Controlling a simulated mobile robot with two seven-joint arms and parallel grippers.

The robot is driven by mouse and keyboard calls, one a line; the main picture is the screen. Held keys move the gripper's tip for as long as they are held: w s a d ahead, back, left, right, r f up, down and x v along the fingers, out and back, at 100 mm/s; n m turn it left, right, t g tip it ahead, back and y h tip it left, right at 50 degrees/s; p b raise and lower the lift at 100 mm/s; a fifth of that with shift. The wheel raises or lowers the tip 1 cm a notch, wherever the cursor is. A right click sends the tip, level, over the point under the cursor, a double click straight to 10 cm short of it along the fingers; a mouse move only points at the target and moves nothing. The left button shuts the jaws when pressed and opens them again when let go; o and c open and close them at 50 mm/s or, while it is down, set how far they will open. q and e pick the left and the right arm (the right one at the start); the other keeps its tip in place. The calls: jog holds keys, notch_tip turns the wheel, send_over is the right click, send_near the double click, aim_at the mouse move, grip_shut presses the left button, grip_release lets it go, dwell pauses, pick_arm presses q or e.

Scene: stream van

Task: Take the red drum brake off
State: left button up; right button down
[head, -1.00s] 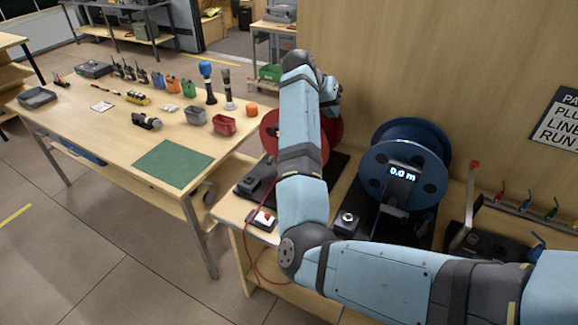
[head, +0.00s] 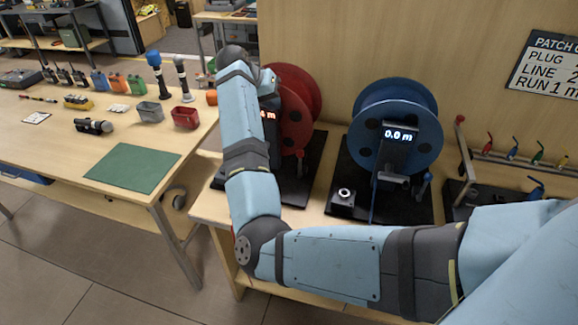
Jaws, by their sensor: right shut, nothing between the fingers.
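The red drum (head: 300,100) stands on a black base at the left of the bench, partly hidden by my right arm. A small lever with a red knob (head: 299,154) stands at its front, low on the right side. My left gripper is out of view.
A blue drum (head: 392,105) with a 0.0 m display and a blue-knobbed lever (head: 426,178) stands to the right. A table with a green mat (head: 133,167) and several small items is at the left.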

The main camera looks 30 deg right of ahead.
notch_tip(320, 180, down, 12)
jog(key=b, duration=0.9)
jog(key=shift+w+a+r, duration=0.2)
jog(key=shift+w+a, duration=0.1)
jog(key=shift+a, duration=0.05)
jog(key=shift+d, duration=0.1)
send_near(300, 164)
jog(key=w+d+f, duration=0.1)
jog(key=w+d, duration=0.1)
jog(key=d, duration=0.1)
jog(key=shift+w+d+f+b, duration=0.15)
jog(key=shift+f+b, duration=0.25)
jog(key=shift+f, duration=0.2)
